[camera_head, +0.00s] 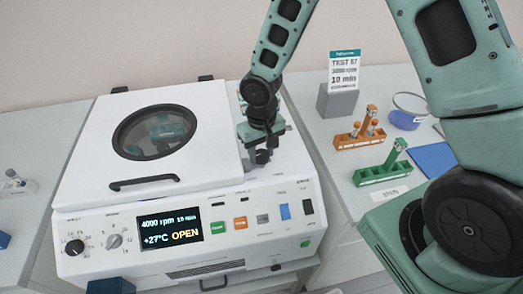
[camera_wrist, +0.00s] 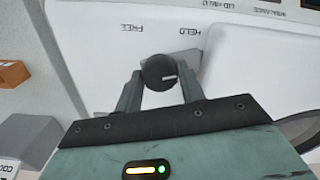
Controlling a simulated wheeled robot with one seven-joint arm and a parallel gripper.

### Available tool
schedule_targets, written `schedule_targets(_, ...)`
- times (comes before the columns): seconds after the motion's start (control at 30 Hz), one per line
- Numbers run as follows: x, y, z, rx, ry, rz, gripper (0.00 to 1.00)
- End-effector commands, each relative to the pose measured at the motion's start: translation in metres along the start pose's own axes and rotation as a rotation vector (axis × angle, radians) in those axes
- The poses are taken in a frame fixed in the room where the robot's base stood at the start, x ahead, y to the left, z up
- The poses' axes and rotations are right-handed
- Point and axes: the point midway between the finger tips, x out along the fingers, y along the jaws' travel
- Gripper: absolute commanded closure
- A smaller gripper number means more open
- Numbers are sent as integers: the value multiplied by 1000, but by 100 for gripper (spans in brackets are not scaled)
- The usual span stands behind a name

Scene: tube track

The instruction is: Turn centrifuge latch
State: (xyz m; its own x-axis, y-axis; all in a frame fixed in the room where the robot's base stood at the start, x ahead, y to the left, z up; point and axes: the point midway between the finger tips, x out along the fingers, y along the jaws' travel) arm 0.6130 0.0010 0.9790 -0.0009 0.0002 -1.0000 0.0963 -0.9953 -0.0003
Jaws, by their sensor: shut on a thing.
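The centrifuge (camera_head: 75,215) is a white box with its lid (camera_head: 95,150) lying down; the lid has a round dark window. The latch is a round black knob (camera_wrist: 157,71) with a pale mark, on the top face right of the lid. Labels FREE and HELD appear upside down above it in the wrist view. My gripper (camera_wrist: 160,80) is shut on the knob, one finger on each side. In the head view my gripper (camera_head: 262,152) comes down from above and mostly hides the latch.
Right of the centrifuge, a green rack (camera_head: 375,174) and an orange rack (camera_head: 350,141) hold tubes. A grey block (camera_head: 337,100) with a test sign (camera_head: 343,68) stands behind them. A blue pad (camera_head: 432,159) lies at the right. The front panel carries several dials and buttons.

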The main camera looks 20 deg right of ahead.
Motion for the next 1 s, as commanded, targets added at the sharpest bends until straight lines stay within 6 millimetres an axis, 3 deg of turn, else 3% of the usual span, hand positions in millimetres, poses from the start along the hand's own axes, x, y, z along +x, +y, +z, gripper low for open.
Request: schedule_targets(1.0,-2,0,-1,-957,2,0,84)
